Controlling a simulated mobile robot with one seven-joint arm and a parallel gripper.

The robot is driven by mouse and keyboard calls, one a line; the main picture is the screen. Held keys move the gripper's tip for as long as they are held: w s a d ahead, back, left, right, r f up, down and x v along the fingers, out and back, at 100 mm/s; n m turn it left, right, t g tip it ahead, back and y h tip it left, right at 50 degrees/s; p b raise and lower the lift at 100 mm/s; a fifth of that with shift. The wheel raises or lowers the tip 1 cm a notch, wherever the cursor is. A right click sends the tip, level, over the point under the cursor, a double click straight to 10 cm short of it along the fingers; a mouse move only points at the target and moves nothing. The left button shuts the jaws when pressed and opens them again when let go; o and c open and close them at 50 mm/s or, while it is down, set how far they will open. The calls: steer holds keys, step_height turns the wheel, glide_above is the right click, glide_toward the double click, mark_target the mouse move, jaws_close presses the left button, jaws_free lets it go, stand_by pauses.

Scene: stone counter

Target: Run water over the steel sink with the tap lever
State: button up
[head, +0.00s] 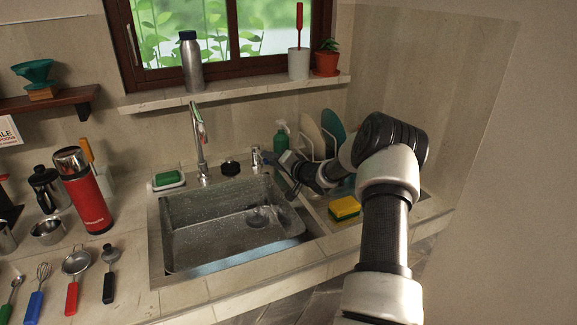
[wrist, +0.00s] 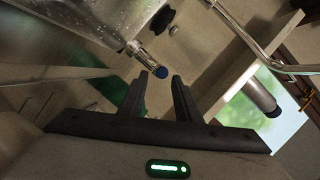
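The steel sink (head: 235,225) is set in the counter, with a drain in its floor. The chrome tap (head: 199,140) stands behind it, and I see no stream under its spout. A short chrome lever (head: 256,156) stands at the sink's back right. In the wrist view the lever (wrist: 143,52) has a dark blue end and points towards my fingers. My gripper (head: 287,176) is to the right of the lever. Its fingers show in the wrist view (wrist: 161,77), apart with nothing between them. The lever's end appears just beyond the fingertips; contact is not clear.
A black knob (head: 230,168) sits between tap and lever. A green bottle (head: 281,140) and a rack with plates (head: 312,138) stand behind my gripper. A yellow sponge (head: 344,208) lies right of the sink. A red flask (head: 83,195) and utensils are at left.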

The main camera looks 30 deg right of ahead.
steer(key=v, duration=1.1)
steer(key=shift+p, duration=0.35)
steer(key=shift+r, duration=0.15)
